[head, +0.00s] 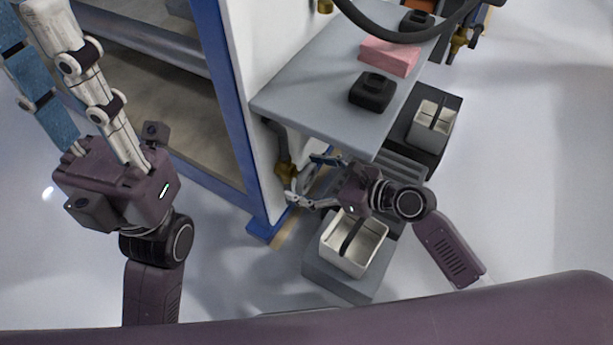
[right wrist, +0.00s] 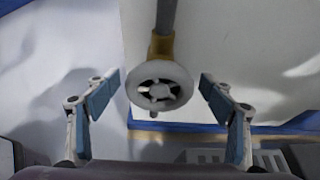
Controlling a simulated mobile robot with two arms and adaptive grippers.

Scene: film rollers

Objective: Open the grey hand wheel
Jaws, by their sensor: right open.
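The grey hand wheel (right wrist: 160,86) is a pale, round, spoked wheel on a brass valve and grey pipe. It is centred in the right wrist view. My right gripper (right wrist: 160,82) is open, with one blue-padded finger to each side of the wheel and a visible gap on both sides. In the head view the wheel (head: 304,183) is small and partly hidden, below the grey shelf and between the fingers of my right gripper (head: 307,180). My left gripper (head: 40,40) is at the upper left, away from the wheel, its fingertips partly cut off by the frame.
A grey shelf (head: 310,105) juts out above my right gripper, bearing a black box (head: 372,91) and a pink block (head: 389,55). A blue-framed machine (head: 238,110) stands left of the wheel. Pale bins (head: 353,243) (head: 432,125) stand below the shelf. Open floor lies at the right.

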